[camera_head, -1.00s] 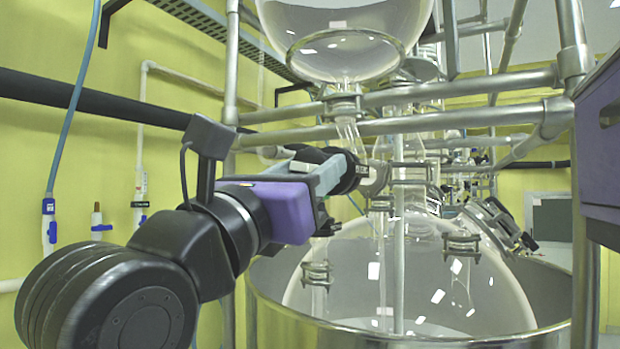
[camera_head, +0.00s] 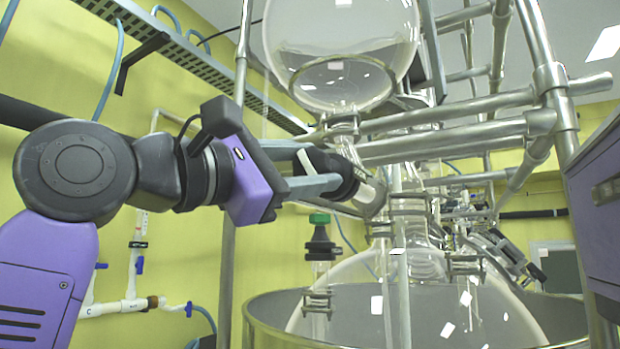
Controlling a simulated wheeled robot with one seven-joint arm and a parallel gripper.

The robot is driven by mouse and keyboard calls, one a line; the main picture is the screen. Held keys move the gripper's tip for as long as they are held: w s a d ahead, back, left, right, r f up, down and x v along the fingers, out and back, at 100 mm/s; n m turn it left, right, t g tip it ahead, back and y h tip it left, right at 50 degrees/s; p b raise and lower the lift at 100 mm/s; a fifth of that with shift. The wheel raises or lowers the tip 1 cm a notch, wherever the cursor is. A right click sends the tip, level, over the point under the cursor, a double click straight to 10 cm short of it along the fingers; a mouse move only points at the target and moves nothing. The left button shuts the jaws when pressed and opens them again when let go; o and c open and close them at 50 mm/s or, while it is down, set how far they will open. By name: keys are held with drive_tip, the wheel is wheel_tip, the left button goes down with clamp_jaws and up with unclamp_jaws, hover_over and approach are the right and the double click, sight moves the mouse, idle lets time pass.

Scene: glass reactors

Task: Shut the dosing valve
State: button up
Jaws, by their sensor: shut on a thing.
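The fingers cover part of the knob, so how far the valve is turned cannot be told.
The upper glass flask (camera_head: 340,55) hangs above the valve. The large lower glass vessel (camera_head: 440,300) sits in a metal tub (camera_head: 262,325). Metal frame rails (camera_head: 450,140) run close behind the valve. A green-capped fitting (camera_head: 320,240) stands below my gripper.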

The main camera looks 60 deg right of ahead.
drive_tip(key=m+y, duration=0.1)
drive_tip(key=m, duration=0.1)
drive_tip(key=m+y, duration=0.1)
drive_tip(key=m, duration=0.2)
drive_tip(key=shift+r+g+p, duration=0.1)
drive_tip(key=shift+g+p, duration=0.2)
drive_tip(key=shift+g, duration=0.1)
drive_tip(key=shift+m+t+y+p, duration=0.3)
drive_tip(key=shift+m+y+p, duration=0.25)
drive_tip(key=shift+m, duration=1.05)
drive_tip(key=shift+m, duration=0.3)
drive_tip(key=o, duration=1.4)
drive_tip(key=v, duration=0.8)
drive_tip(key=shift+b, duration=0.45)
